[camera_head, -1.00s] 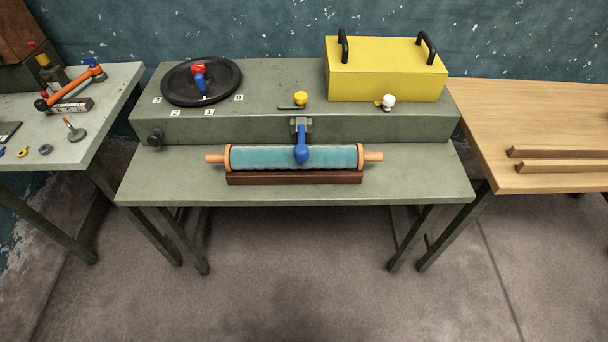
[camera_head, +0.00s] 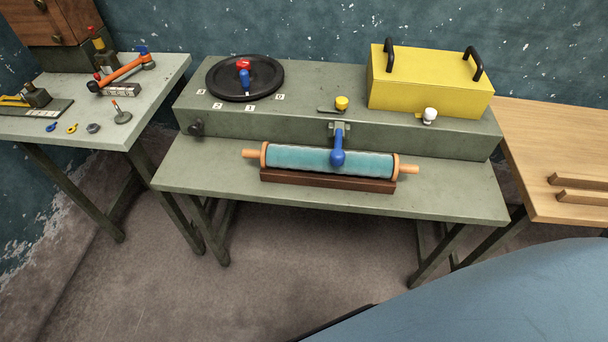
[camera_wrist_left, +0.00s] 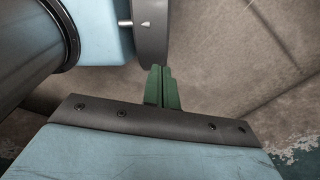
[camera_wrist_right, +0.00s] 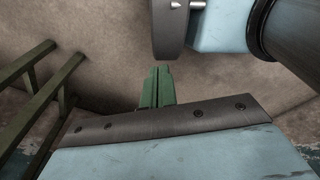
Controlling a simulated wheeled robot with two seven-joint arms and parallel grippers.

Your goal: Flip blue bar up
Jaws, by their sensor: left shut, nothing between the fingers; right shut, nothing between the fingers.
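A blue bar (camera_head: 338,146) with a rounded end hangs down from a bracket on the front of the green bench's raised back part. Its lower end is in front of a teal roller (camera_head: 300,158) with orange ends. My left gripper (camera_wrist_left: 162,88) shows only in the left wrist view, its green fingers shut and empty over the floor. My right gripper (camera_wrist_right: 156,88) shows only in the right wrist view, also shut and empty over the floor. Neither gripper is in the head view, so both are apart from the bar.
The roller rests on a dark wooden cradle (camera_head: 325,180). Behind are a black dial wheel (camera_head: 262,75), a yellow knob (camera_head: 341,103), a white knob (camera_head: 429,114) and a yellow box (camera_head: 425,85). A tool table stands left, a wooden table (camera_head: 555,145) right. The green bench's front strip is clear.

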